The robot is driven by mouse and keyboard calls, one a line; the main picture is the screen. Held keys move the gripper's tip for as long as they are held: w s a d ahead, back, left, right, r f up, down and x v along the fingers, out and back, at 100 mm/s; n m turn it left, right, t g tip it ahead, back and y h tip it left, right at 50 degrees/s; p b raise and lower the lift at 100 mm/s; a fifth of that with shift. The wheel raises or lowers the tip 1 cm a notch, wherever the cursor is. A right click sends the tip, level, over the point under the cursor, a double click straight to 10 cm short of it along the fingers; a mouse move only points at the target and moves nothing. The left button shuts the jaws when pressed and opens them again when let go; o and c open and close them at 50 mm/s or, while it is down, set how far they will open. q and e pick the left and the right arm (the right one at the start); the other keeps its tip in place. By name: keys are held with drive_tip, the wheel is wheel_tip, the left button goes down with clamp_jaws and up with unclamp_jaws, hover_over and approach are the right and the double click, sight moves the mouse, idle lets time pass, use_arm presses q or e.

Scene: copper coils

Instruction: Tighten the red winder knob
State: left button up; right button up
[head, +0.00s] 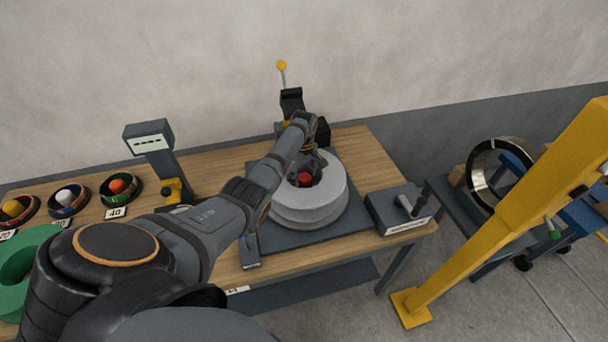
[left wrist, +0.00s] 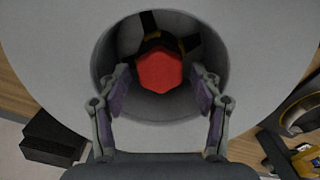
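The red winder knob (head: 305,178) sits in the central hole of a grey round coil (head: 312,207) on the winder. In the left wrist view the red knob (left wrist: 159,72) shows as a faceted red head in the hole, with dark spokes behind it. My left gripper (head: 307,165) reaches down over the hole from the left. In the left wrist view its two fingers (left wrist: 160,88) are spread on either side of the knob, with gaps between them and it. The fingertips are at or inside the hole; their exact depth is hard to tell. My right gripper is not in view.
The wooden table (head: 375,153) also holds a grey box with a crank handle (head: 409,207), a display stand (head: 148,138), and bowls with coloured balls (head: 121,188). A yellow post (head: 500,215) stands right of the table. A green ring (head: 20,265) lies at the left.

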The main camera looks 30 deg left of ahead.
use_arm(q)
drive_tip(key=c, duration=0.7)
drive_tip(key=shift+c, duration=0.9)
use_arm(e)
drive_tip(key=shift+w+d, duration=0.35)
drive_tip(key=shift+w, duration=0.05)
